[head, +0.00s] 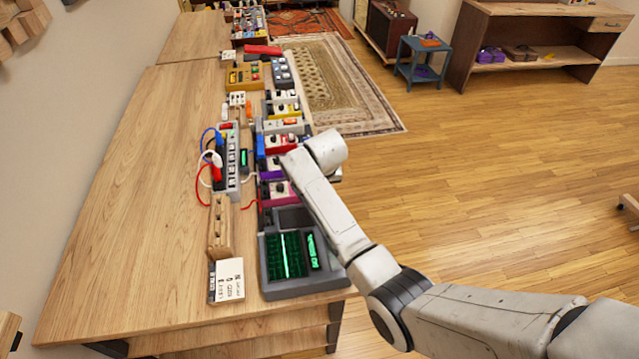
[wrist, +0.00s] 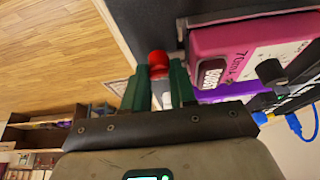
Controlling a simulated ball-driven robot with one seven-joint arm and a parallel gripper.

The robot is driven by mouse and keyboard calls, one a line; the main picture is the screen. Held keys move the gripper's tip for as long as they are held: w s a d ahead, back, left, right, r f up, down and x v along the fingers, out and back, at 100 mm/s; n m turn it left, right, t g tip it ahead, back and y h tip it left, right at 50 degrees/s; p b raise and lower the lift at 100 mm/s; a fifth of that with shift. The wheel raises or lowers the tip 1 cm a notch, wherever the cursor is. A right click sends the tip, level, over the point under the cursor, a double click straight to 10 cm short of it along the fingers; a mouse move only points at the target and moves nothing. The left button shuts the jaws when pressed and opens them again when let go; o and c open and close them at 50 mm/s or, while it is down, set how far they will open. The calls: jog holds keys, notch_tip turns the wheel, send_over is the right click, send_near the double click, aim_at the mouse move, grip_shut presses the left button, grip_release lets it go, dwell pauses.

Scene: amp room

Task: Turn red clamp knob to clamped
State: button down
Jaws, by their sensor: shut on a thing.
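The red clamp knob (wrist: 157,58) shows in the wrist view between the tips of my gripper's green fingers (wrist: 158,75). The fingers are closed on it from both sides. The knob sits beside a dark board edge, close to a pink pedal (wrist: 240,50). Its marking and turn angle cannot be read. In the head view my arm's end hides the knob and the gripper, beside the row of pedals at the table's right edge.
The wooden table (head: 130,190) holds a power strip (head: 228,160) with red, white and blue cables. A grey device with a green screen (head: 305,270) stands at the near end. A wooden block (head: 219,228) lies left of it. The floor to the right is open.

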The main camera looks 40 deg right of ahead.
jog(key=c, duration=0.9)
grip_release()
